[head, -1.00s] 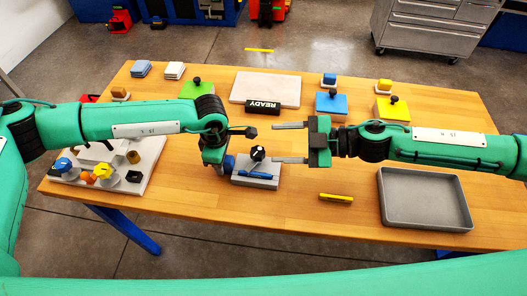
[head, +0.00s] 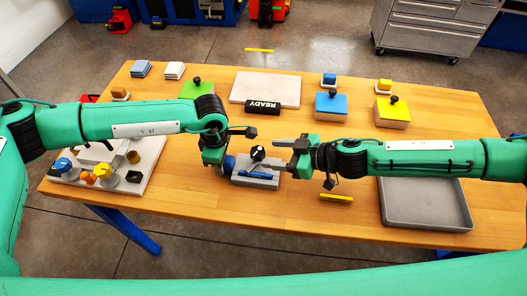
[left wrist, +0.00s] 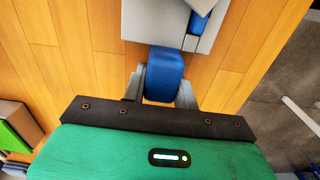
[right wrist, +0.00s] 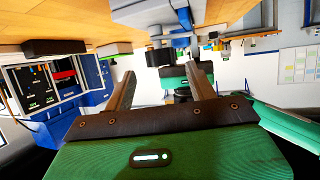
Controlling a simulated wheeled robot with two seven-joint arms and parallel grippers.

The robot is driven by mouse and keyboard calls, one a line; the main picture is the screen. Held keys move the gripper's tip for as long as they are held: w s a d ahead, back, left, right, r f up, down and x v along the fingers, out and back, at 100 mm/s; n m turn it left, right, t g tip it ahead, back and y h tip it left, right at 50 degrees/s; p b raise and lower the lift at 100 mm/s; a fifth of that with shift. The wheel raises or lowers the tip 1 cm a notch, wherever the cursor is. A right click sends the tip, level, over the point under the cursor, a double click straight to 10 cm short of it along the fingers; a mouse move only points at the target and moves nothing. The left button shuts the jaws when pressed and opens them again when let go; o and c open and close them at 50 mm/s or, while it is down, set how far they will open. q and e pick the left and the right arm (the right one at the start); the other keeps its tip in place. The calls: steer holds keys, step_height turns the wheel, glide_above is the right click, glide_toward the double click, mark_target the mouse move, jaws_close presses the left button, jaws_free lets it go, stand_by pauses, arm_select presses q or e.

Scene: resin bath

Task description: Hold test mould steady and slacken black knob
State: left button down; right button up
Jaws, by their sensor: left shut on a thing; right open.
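The test mould is a grey block (head: 256,176) near the middle of the table, with a blue bar on its front. Its black knob (head: 258,153) has a white mark and stands on top. My left gripper (head: 229,164) is shut on the mould's blue grip at its left side, and the left wrist view shows this blue grip (left wrist: 164,74) between the fingers, beside the grey block (left wrist: 170,20). My right gripper (head: 278,155) is open at the mould's right side, its fingers pointing left towards the knob.
A black READY sign (head: 262,106) and pale slab (head: 265,88) lie behind the mould. A yellow marker (head: 336,198) and grey tray (head: 425,210) are to the right. A panel with coloured knobs (head: 145,180) is at left. Blue (head: 331,105) and yellow-topped (head: 392,112) blocks stand behind.

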mark_target(263, 153)
steer(key=shift+x, duration=2.1)
steer(key=c, duration=1)
